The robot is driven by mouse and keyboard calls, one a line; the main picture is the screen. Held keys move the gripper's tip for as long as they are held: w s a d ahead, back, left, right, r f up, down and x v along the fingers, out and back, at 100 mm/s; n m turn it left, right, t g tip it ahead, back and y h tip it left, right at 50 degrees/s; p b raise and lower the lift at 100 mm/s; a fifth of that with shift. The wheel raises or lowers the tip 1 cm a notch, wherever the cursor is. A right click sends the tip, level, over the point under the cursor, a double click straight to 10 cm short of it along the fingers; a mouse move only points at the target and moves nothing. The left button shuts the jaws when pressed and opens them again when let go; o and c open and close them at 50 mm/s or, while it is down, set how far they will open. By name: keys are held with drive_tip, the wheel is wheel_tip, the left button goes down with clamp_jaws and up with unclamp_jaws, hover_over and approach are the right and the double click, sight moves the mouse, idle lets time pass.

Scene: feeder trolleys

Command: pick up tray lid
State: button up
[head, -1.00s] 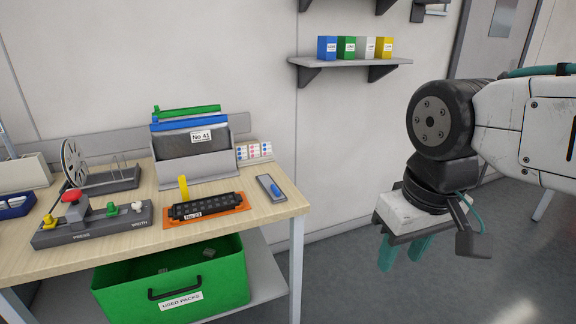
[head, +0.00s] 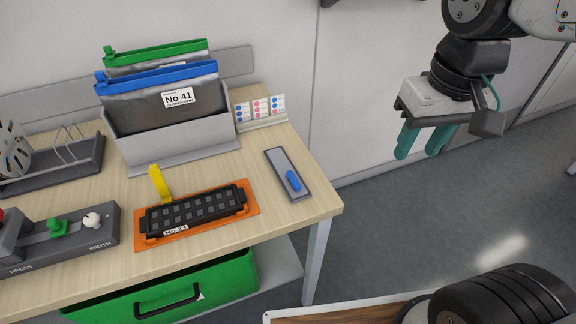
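A flat grey plate with a blue grip (head: 288,173) lies on the right part of the wooden bench; it looks like the tray lid. To its left, a black slotted tray (head: 196,209) labelled No 23 sits on an orange base (head: 140,236), with a yellow upright tab (head: 159,183) behind it. My gripper (head: 423,147) hangs to the right of the bench, over the floor in the picture. Its two teal fingers point down, apart, with nothing between them. It is clear of the plate.
A grey holder (head: 185,142) with zipped pouches, one labelled No 41, stands behind the tray. A card rack (head: 262,122) with coloured dots is behind the plate. A press unit (head: 60,240) is at left. A green bin (head: 220,280) is under the bench (head: 270,220).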

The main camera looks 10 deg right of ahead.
drive_tip(key=w+a+f+n, duration=0.2)
drive_tip(key=w+a+f, duration=0.2)
drive_tip(key=w+a, duration=0.45)
drive_tip(key=g, duration=0.1)
approach(291, 173)
drive_tip(key=shift+s+d+n, duration=0.1)
drive_tip(key=shift+s+n, duration=0.1)
drive_tip(key=shift+n, duration=0.1)
drive_tip(key=shift+w+a+f, duration=0.2)
drive_tip(key=shift+a+f, duration=0.4)
drive_tip(key=shift+f, duration=0.2)
drive_tip(key=f, duration=0.6)
drive_tip(key=shift+s+d+f, duration=0.15)
drive_tip(key=shift+d+f, duration=0.05)
drive_tip(key=shift+d, duration=0.2)
drive_tip(key=shift+f, duration=0.4)
clamp_jaws()
